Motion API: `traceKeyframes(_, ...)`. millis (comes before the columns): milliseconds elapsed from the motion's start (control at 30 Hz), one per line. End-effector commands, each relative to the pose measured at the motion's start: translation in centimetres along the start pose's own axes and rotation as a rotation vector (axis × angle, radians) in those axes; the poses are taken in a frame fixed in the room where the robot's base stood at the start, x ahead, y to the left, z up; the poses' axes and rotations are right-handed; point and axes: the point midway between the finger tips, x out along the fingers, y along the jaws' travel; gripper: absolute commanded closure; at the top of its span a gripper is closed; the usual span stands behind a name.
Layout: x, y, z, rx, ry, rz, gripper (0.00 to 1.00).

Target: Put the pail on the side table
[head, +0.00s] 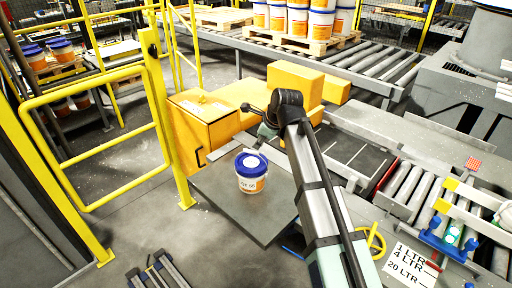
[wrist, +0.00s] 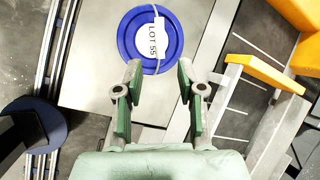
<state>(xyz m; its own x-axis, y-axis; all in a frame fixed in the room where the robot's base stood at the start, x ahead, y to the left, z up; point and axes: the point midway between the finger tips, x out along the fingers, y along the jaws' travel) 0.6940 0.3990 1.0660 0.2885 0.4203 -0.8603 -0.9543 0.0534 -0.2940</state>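The pail (head: 252,180) is white with an orange band and a blue lid. In the head view it stands upright on the grey side table (head: 262,222). In the wrist view its blue lid (wrist: 125,42) shows from above, with a white "LOT 55" label and a thin handle across it. The side table's pale top (wrist: 85,85) lies around it. My gripper (wrist: 158,72) is open and empty, with its two fingers apart at the near edge of the lid. No clear grip on the pail shows. In the head view the fingers are too small to make out.
A yellow cabinet (head: 203,135) stands behind the side table. Roller conveyors (head: 410,185) lie to the right. A pallet of pails (head: 300,25) sits on the back conveyor. A yellow guard rail (head: 100,150) stands at left, with open floor before it.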

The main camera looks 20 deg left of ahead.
Motion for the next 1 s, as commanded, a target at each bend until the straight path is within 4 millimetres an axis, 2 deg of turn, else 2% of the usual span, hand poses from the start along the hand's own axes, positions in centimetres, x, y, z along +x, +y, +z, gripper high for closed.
traceKeyframes(233, -1.7, 0.0, 0.0, 0.000, 0.000, 0.000, 0.61)
traceKeyframes(700, -1.6, 0.1, 0.0, -0.001, 0.000, -0.003, 0.61)
traceKeyframes(767, -1.0, 0.2, 0.1, -0.006, 0.001, -0.016, 0.61)
traceKeyframes(867, 1.1, 0.8, 0.5, -0.026, 0.005, -0.070, 0.61)
traceKeyframes(1000, 6.0, 2.3, 2.0, -0.099, 0.001, -0.222, 0.61)
